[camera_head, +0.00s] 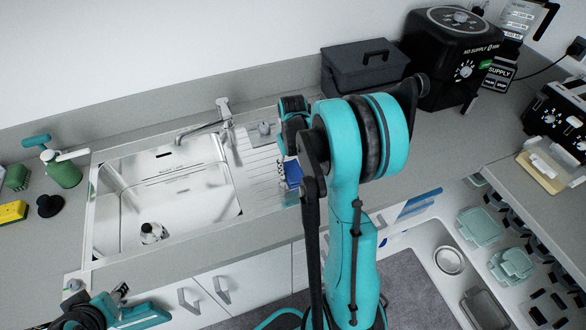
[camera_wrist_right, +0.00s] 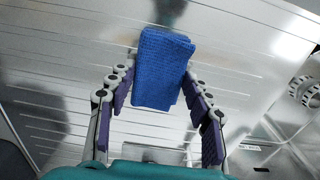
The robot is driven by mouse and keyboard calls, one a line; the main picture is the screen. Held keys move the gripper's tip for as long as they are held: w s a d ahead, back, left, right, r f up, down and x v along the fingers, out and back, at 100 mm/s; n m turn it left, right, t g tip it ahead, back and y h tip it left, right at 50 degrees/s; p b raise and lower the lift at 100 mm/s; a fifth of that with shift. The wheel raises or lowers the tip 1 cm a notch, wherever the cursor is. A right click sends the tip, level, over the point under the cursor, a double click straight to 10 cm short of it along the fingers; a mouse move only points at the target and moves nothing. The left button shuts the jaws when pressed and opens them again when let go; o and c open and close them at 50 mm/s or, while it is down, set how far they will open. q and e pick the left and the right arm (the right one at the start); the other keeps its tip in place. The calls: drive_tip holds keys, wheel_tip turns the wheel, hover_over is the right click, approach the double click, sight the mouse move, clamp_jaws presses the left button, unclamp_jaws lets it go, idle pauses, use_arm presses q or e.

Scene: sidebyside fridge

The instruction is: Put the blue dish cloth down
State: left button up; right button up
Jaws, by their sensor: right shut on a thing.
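The blue dish cloth (camera_wrist_right: 163,68) is folded into a small block between the purple-padded fingers of my right gripper (camera_wrist_right: 160,95), which is shut on it. In the head view the cloth (camera_head: 293,174) shows partly, over the ribbed drainboard right of the sink, with my right gripper (camera_head: 281,168) mostly hidden by my arm. In the wrist view the cloth is over the ribbed metal; I cannot tell whether it touches it. My left gripper (camera_head: 121,292) is at the lower left, by the counter's front edge, and its opening is unclear.
The sink basin (camera_head: 185,200) with its faucet (camera_head: 205,130) lies left of the drainboard (camera_head: 258,160). A dark box (camera_head: 362,68) and a black air fryer (camera_head: 455,55) stand behind to the right. An open dishwasher rack (camera_head: 510,265) with containers is at the lower right.

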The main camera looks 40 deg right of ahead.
sight(293, 169)
drive_tip(key=shift+f, duration=0.15)
drive_tip(key=o, duration=1)
drive_tip(key=shift+r, duration=0.55)
wheel_tip(293, 169, up, 11)
drive_tip(key=p, duration=0.3)
drive_tip(key=s+a+r+n+t, duration=0.1)
drive_tip(key=s+a, duration=0.4)
drive_tip(key=a, duration=0.5)
drive_tip(key=s+a+r+n+t, duration=0.2)
drive_tip(key=s+a+t, duration=0.3)
drive_tip(key=a, duration=0.5)
drive_tip(key=shift+s+a+r+n+t, duration=0.3)
drive_tip(key=shift+a+r+t, duration=0.1)
drive_tip(key=shift+r+t, duration=0.25)
